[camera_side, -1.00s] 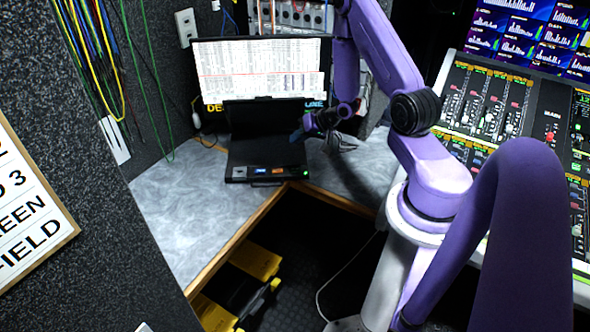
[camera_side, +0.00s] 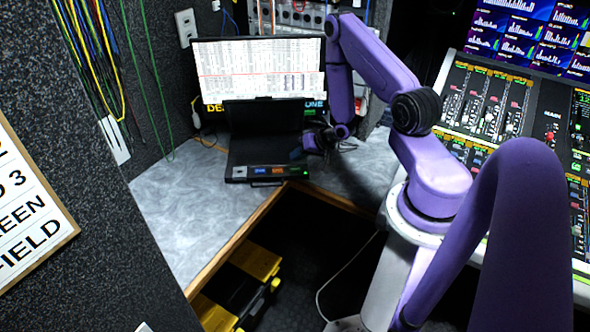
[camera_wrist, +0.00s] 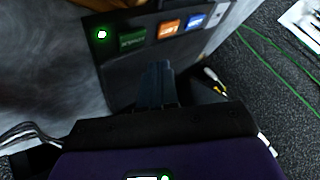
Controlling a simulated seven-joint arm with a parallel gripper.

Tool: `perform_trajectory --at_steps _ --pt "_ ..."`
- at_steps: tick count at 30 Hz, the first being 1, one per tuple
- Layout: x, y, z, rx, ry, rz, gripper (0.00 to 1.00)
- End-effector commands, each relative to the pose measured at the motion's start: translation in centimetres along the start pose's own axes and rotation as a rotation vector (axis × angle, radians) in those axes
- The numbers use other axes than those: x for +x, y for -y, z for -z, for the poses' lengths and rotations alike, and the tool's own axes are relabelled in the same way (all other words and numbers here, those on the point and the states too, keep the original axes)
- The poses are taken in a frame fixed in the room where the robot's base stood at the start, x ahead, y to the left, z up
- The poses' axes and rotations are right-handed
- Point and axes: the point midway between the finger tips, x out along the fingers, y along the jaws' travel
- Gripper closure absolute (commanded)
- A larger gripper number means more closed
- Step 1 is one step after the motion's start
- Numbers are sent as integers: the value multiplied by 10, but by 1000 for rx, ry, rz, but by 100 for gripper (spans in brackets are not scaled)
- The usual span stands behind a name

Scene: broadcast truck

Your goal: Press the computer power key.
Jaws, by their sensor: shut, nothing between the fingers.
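The computer (camera_side: 270,145) is a black open laptop-like unit on the grey desk. Along its front strip are a blue key (camera_side: 260,171), an orange key (camera_side: 278,170) and a small green light at the right end. In the wrist view the strip shows the blue key (camera_wrist: 194,21), orange key (camera_wrist: 168,28), a dark green key (camera_wrist: 132,40) and a lit green-white spot (camera_wrist: 102,34). Their labels are too small to read, so I cannot tell which is the power key. My gripper (camera_wrist: 160,68) is shut and empty, over the unit's right side, its tips apart from the keys in the picture.
A monitor (camera_side: 258,70) stands behind the computer. The desk (camera_side: 185,205) is clear to the left. Cables hang on the left wall. A mixing console (camera_side: 490,110) is at the right. Below the desk edge is an opening with a yellow-and-black case (camera_side: 255,260).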

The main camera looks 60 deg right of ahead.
Motion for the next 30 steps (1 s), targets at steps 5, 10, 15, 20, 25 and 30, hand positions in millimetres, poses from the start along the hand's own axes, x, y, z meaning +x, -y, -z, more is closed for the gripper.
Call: perform_trajectory --at_steps 5,10,15,20,25,30 --pt "10 -8 -8 1 1 -1 100" --pt "14 -10 -10 1 0 0 100" --pt "15 -11 -10 0 -1 0 100" --pt "14 -11 -10 0 -1 0 100" --pt "14 -10 -10 0 0 0 100" --pt "14 -10 -10 0 0 0 100"
